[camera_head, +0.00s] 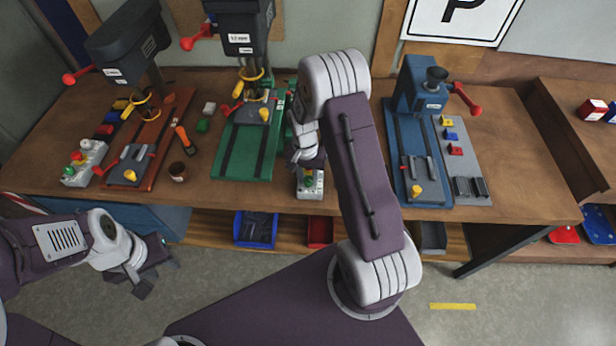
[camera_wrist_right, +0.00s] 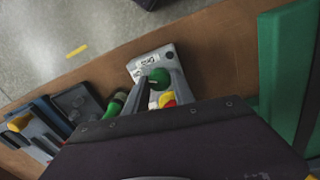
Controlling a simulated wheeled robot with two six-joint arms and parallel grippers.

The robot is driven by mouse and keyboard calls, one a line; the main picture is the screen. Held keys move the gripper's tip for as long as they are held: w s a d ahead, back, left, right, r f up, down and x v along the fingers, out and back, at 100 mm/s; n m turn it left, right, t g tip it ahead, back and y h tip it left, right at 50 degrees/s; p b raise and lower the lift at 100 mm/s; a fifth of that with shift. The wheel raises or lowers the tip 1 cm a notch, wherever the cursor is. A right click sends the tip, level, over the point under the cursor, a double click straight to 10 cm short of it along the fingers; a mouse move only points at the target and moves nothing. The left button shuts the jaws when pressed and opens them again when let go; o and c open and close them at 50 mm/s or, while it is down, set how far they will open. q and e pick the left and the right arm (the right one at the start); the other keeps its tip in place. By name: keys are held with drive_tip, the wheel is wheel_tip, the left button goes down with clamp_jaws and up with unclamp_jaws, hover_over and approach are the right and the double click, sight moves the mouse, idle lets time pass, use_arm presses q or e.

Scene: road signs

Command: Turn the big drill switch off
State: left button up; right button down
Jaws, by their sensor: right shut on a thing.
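A grey switch box (camera_head: 311,190) lies at the front edge of the bench by the green drill base (camera_head: 231,150). In the right wrist view the box (camera_wrist_right: 147,60) carries a label, a green knob (camera_wrist_right: 159,77) and a red and yellow knob (camera_wrist_right: 167,100). My right gripper (camera_wrist_right: 157,82) is over the box with its fingers either side of the green knob, shut on it. The arm partly hides this in the head view. My left gripper (camera_head: 156,268) is open and empty, over the floor in front of the bench.
An orange-based drill press (camera_head: 172,117) with another switch box (camera_head: 85,163) stands at left. A blue drill press (camera_head: 409,110) stands at right beside a grey panel (camera_head: 472,169) with small blocks.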

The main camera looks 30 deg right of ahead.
sight(306, 179)
drive_tip(key=shift+w+r, duration=0.15)
drive_tip(key=c, duration=1.3)
unclamp_jaws()
drive_tip(key=shift+c, duration=0.2)
drive_tip(key=shift+o, duration=1.4)
wheel_tip(306, 179, up, 9)
drive_tip(key=b, duration=0.1)
drive_tip(key=shift+a+b, duration=0.15)
drive_tip(key=shift+b, duration=0.15)
